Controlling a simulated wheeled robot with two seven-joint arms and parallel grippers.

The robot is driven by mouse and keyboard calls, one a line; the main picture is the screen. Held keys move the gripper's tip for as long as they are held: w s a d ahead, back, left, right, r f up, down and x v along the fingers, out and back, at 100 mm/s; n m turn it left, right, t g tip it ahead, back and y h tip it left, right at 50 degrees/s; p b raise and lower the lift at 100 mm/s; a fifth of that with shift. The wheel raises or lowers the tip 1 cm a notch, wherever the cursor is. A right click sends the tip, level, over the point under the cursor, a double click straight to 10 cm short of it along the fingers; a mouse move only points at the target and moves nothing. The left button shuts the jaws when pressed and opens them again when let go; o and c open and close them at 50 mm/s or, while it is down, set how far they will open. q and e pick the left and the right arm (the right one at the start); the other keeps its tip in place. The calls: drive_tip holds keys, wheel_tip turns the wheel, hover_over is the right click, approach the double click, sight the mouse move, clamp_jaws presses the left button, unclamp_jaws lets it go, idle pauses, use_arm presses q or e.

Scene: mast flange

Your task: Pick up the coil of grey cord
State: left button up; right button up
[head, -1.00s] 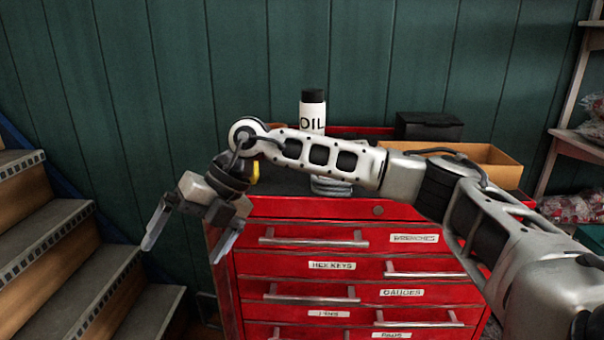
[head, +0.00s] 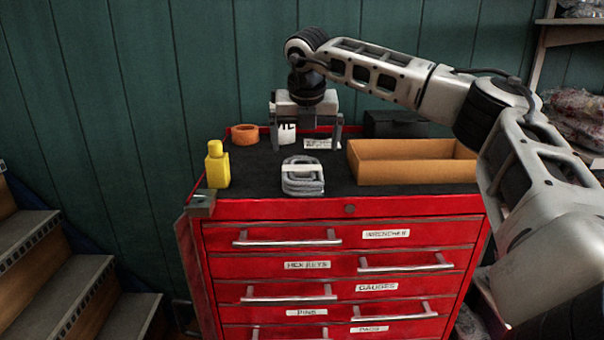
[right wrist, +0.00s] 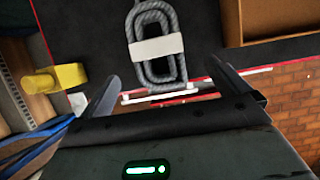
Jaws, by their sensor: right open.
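The coil of grey cord (head: 302,187) lies on the black top of the red tool chest, near its front edge, with a pale band around its middle. In the right wrist view the coil (right wrist: 157,48) is in full sight, ahead of and between the fingers. My right gripper (head: 306,145) is open and empty, fingers pointing down. In the head view it appears above and behind the coil, apart from it. The fingers also show in the right wrist view (right wrist: 163,75). My left gripper is not in view.
On the chest top (head: 257,172) stand a yellow bottle (head: 217,166), an orange ring (head: 244,134), an open tan tray (head: 412,174) and a black box (head: 394,124). The white OIL bottle (head: 288,133) is partly hidden behind my gripper. Stairs (head: 35,260) are at left.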

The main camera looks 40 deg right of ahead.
sight(302, 167)
drive_tip(key=x, duration=0.3)
drive_tip(key=shift+r, duration=0.1)
drive_tip(key=x, duration=0.2)
drive_tip(key=w+p+x, duration=0.1)
drive_tip(key=x, duration=0.1)
drive_tip(key=shift+w+d+f, duration=0.15)
drive_tip(key=shift+f, duration=0.35)
drive_tip(key=c, duration=1)
